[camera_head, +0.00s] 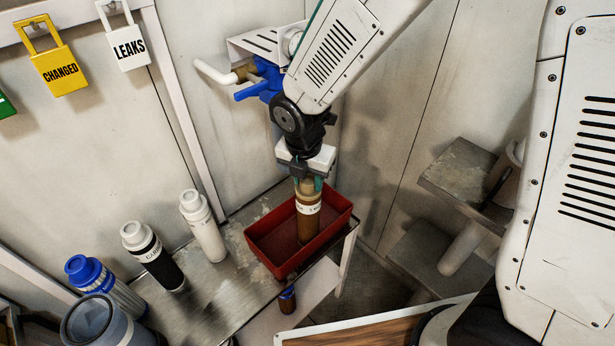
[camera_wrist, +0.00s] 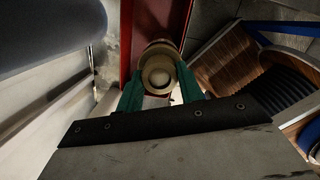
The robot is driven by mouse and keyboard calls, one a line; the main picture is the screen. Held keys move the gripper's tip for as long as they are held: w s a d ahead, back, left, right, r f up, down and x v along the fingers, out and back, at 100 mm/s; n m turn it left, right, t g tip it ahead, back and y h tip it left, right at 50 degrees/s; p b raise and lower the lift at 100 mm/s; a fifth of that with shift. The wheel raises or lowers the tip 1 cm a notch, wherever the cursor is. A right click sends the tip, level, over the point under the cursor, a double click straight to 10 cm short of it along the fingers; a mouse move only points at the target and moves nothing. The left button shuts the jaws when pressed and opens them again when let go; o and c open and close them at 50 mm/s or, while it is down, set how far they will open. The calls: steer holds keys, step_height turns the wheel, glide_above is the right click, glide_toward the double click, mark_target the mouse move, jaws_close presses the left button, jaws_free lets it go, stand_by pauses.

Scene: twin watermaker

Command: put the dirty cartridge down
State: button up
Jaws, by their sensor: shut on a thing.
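The dirty cartridge (camera_head: 308,222) is a brown, upright cylinder with a pale label band. My gripper (camera_head: 307,185) is shut on its top end from above. The cartridge stands in or just above a red tray (camera_head: 268,258) at the right end of the metal bench; I cannot tell whether its base touches the tray floor. In the wrist view the cartridge's round tan top (camera_wrist: 158,74) sits between the green fingers of my gripper (camera_wrist: 160,92), and part of the red tray (camera_wrist: 126,40) shows behind it.
On the bench (camera_head: 215,290) left of the tray stand a white cartridge (camera_head: 203,228), a black-banded one (camera_head: 152,256) and a blue-capped one (camera_head: 105,288). A blue valve handle (camera_head: 258,88) and pipe are on the wall behind my arm.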

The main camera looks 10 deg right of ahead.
steer(key=shift+f, duration=0.1)
steer(key=o, duration=0.9)
steer(key=r, duration=0.4)
steer(key=s+r, duration=0.1)
steer(key=r, duration=0.3)
steer(key=a+r, duration=0.1)
steer(key=r, duration=0.3)
steer(key=shift+s+r, duration=0.1)
steer(key=shift+s, duration=0.15)
steer(key=s+d+r+m, duration=0.4)
steer(key=d+m, duration=0.2)
steer(key=m, duration=0.1)
steer(key=s+d+r+m, duration=0.3)
steer(key=s+d+m, duration=0.1)
steer(key=d+m, duration=0.3)
steer(key=s+d+m, duration=0.2)
steer(key=s+m, duration=0.2)
steer(key=m, duration=0.1)
steer(key=s+d+r+m, duration=0.1)
steer(key=s+d+m, duration=0.1)
steer(key=m, duration=0.3)
steer(key=s+d+m+y, duration=0.1)
steer(key=s+d+m, duration=0.1)
steer(key=s+m, duration=0.3)
steer(key=shift+s+d+r, duration=0.1)
steer(key=shift+s+r, duration=0.1)
steer(key=shift+s, duration=0.1)
